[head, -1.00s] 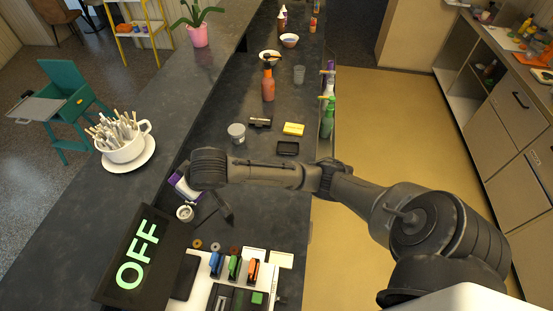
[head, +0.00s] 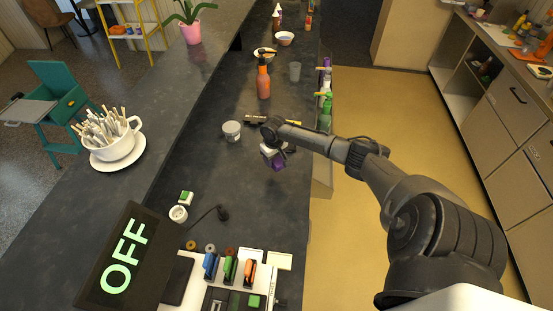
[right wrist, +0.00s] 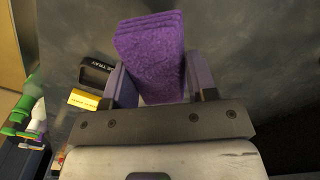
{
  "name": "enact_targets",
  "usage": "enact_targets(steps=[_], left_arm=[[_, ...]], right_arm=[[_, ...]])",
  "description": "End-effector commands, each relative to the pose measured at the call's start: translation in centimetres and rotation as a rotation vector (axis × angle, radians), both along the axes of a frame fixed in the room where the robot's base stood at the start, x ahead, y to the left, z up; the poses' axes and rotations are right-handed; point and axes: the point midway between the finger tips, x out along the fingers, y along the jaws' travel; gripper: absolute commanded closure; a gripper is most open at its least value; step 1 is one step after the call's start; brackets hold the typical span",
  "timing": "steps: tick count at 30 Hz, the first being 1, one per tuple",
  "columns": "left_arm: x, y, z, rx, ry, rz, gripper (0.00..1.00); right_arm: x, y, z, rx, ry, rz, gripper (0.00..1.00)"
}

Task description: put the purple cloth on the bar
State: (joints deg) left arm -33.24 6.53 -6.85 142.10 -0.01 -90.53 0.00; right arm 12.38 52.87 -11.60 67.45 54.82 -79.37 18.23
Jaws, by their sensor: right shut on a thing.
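The purple cloth (right wrist: 150,50) is a folded, fuzzy block between the two fingers of my right gripper (right wrist: 161,84) in the right wrist view. In the head view the cloth (head: 278,164) hangs below the right gripper (head: 271,152), which is shut on it above the dark counter (head: 235,180). I cannot tell for certain which part is the bar; a short rail (head: 322,94) with bottles runs along the counter's right edge. My left gripper is not in view.
A grey tub (head: 232,131) and an orange bottle (head: 263,80) stand beyond the gripper. A yellow block (right wrist: 84,99) lies near a black labelled tray (right wrist: 95,72). Spray bottles (head: 325,115) stand at the right edge.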

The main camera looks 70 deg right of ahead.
Motion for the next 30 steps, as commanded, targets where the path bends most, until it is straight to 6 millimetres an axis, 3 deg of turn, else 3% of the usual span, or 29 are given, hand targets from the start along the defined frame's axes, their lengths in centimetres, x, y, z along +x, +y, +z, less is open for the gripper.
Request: enact_targets(steps=[4, 14, 22, 24, 30], left_arm=[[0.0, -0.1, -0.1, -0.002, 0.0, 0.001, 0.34], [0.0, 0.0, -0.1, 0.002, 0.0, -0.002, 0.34], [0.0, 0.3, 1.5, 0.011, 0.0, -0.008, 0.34], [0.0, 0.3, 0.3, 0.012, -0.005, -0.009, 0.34], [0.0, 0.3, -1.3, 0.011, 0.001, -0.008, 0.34]], right_arm=[[-0.6, -0.9, -0.3, 0.007, 0.011, -0.016, 0.82], [-0.6, -1.0, -0.3, 0.008, 0.013, -0.017, 0.82], [-0.7, -0.9, 0.2, 0.005, 0.009, -0.019, 0.82], [-0.7, -0.9, -1.4, 0.006, 0.009, -0.019, 0.82], [-0.7, -0.8, -3.8, 0.005, 0.009, -0.018, 0.82]])
